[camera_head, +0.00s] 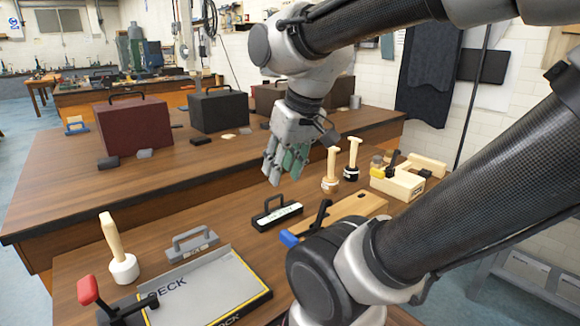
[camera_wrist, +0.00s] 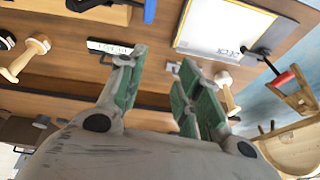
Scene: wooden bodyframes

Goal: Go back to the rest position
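My gripper (camera_head: 280,172) is in the air above the workbench (camera_head: 190,226), near the middle of the head view, with its fingers pointing down.
On the bench are a mallet (camera_head: 122,262), a grey framed board (camera_head: 215,290), a red-handled clamp (camera_head: 92,296), a black-handled tool (camera_head: 277,213), and two more mallets, one here (camera_head: 331,172). Cases, including a maroon one (camera_head: 142,127), stand on the bench behind.

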